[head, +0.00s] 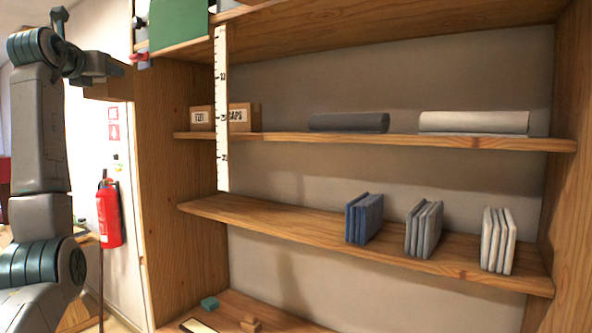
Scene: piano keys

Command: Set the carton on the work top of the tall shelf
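A plain brown box-like piece, which looks like the carton (108,91), is at the upper left in the head view, in front of the pale wall and beside the shelf's left side panel. My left gripper (112,68) is raised at its top edge and appears shut on it; the arm hides part of the grip. The tall shelf (190,220) is wooden and fills the middle and right. Its lowest visible surface (285,322) shows at the bottom edge, partly cut off. My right gripper is out of view.
The upper board holds a labelled box (240,117), a dark roll (348,122) and a pale roll (473,122). The middle board holds blue (364,218), grey (424,229) and white (497,240) upright slabs. A ruler (222,110) hangs in front. A teal block (209,303) lies low.

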